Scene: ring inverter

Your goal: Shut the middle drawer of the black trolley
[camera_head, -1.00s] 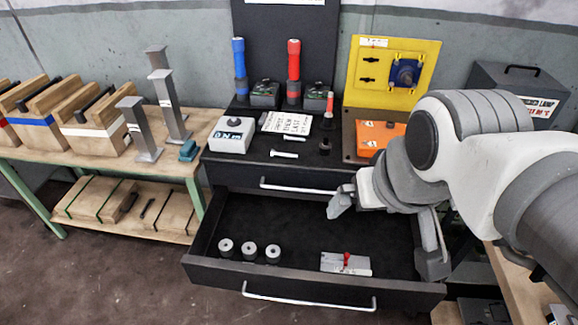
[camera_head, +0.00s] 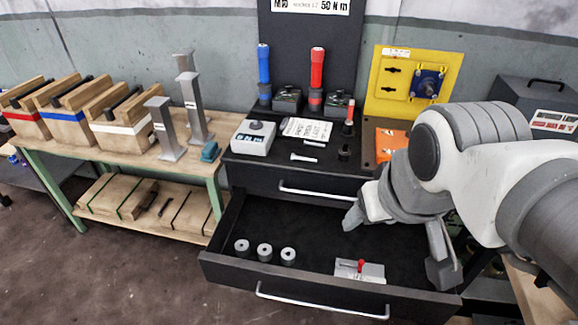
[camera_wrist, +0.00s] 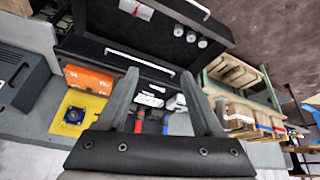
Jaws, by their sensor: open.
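The black trolley (camera_head: 262,174) stands in the middle of the head view. Its upper drawer with a pale bar handle (camera_head: 325,193) is shut. The middle drawer (camera_head: 226,268) below is pulled far out, with a pale handle (camera_head: 320,306) on its front. My gripper (camera_head: 399,244) is open and empty, its fingers pointing down over the right part of the open drawer. I cannot tell how high they are above it. In the wrist view my gripper (camera_wrist: 160,84) shows both fingers apart, with the open drawer (camera_wrist: 107,27) beyond them.
The drawer holds three grey cylinders (camera_head: 264,252) and a grey block with a red lever (camera_head: 360,269). A wooden bench (camera_head: 215,168) stands left of the trolley. Torches and an orange box (camera_head: 390,143) stand on the trolley top. Open floor (camera_head: 110,270) lies at front left.

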